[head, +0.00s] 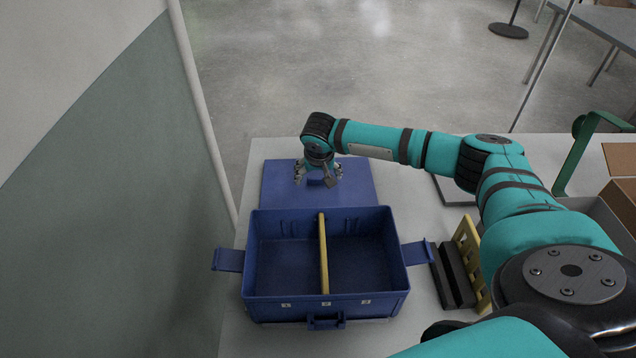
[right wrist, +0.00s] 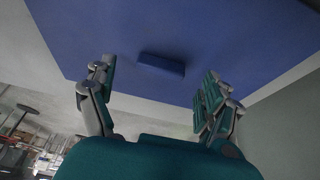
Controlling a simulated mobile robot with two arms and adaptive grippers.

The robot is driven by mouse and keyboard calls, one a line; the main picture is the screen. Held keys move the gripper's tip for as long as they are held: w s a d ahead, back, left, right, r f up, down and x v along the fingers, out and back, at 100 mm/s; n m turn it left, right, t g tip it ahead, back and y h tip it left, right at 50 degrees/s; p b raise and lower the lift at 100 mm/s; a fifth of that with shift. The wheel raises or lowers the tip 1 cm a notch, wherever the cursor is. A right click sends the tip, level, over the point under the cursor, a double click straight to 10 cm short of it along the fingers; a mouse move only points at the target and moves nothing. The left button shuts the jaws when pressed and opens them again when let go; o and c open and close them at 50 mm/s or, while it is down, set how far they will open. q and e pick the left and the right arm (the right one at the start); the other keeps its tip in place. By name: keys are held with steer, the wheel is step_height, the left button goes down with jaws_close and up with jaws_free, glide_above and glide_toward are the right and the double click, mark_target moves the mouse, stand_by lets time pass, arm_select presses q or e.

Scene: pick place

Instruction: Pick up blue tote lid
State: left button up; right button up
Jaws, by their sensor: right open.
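The blue tote lid (head: 281,181) lies flat on the table behind the blue tote (head: 377,308). A raised blue handle block (right wrist: 162,65) stands on the lid (right wrist: 225,28) in the right wrist view. My right gripper (head: 318,177) is over the lid near that handle. Its fingers are spread apart and empty, one on each side of the handle in the right wrist view (right wrist: 158,92). Whether the fingertips touch the lid cannot be told. The tote is open and empty, with a yellow divider (head: 323,254) across it. My left gripper is not in view.
The light table (head: 420,218) has a yellow rack (head: 468,246) and dark blocks (head: 446,275) right of the tote. A cardboard box (head: 617,205) and a green stand (head: 577,160) are at the far right. A wall with a pole (head: 205,115) borders the left.

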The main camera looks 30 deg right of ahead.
steer(key=shift+x, duration=1)
steer(key=shift+c, duration=0.3)
steer(key=c, duration=1.4)
